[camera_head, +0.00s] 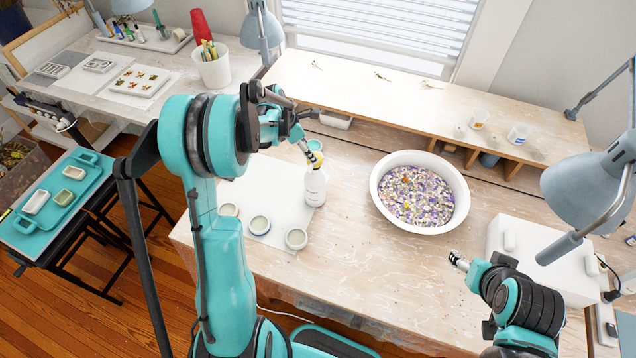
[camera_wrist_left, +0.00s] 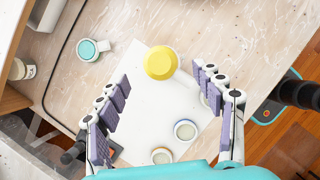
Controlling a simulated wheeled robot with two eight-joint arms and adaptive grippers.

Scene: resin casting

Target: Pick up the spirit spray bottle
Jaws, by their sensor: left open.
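The spirit spray bottle (camera_head: 315,186) is white with a yellow top and stands upright on the table, at the right edge of a white sheet (camera_head: 268,178). In the left wrist view its round yellow top (camera_wrist_left: 161,62) shows ahead of and between the fingers. My left gripper (camera_head: 308,150) is at the bottle's top in the head view; in the left wrist view it is open (camera_wrist_left: 160,95), with a finger on either side and nothing held. Contact with the bottle cannot be told. My right gripper (camera_head: 458,260) is over the right part of the table, away from the bottle, its fingers small in view.
Several small round cups, one here (camera_head: 297,238), stand in front of the bottle. A teal cup (camera_head: 314,145) is behind it. A white bowl of coloured chips (camera_head: 419,159) stands to the right. A white box (camera_head: 545,250) and lamp (camera_head: 592,185) are at far right.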

